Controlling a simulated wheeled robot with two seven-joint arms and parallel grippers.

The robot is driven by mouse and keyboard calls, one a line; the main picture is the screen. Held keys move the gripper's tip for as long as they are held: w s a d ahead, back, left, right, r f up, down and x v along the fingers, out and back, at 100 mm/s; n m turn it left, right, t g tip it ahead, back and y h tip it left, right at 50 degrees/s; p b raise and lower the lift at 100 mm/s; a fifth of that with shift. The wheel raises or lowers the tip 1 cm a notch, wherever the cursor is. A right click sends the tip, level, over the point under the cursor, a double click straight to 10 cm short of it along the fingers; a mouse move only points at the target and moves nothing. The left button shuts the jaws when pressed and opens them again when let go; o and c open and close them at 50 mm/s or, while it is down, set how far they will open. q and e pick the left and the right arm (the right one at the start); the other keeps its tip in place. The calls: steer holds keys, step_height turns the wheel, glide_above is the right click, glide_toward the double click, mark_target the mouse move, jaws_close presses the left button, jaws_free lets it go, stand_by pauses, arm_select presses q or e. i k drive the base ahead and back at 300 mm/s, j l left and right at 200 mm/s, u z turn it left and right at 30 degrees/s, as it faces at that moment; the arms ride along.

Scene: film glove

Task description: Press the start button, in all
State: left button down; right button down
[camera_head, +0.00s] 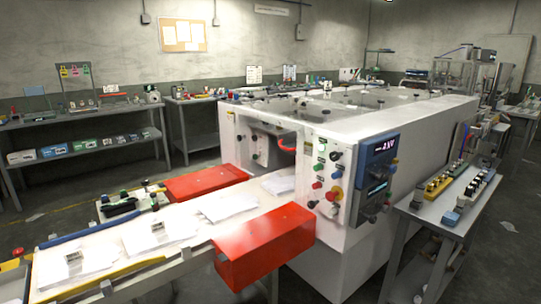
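A large white machine (430,130) stands in the middle of the head view. Its front face carries a control panel with several small buttons and knobs. Red buttons (317,185) sit lower down, and a red knob on a yellow ring (337,193) is at the right. The labels are too small to read, so I cannot tell which is the start button. A dark blue display unit (380,150) is at the panel's right. Neither gripper shows.
A conveyor-like table (190,262) with white sheets leads into the machine's opening. Red guards (262,245) flank it. A grey side table (432,215) with small parts stands at the right. Shelved benches (70,125) line the left wall. Dark floor shows between them.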

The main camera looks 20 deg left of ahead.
mark_target(319, 167)
steer(key=i+j+u, duration=0.25)
steer(key=i+j, duration=0.15)
steer(key=i+j+u, duration=0.25)
steer(key=i, duration=0.3)
steer(key=i+j+u, duration=0.25)
steer(key=i, duration=0.25)
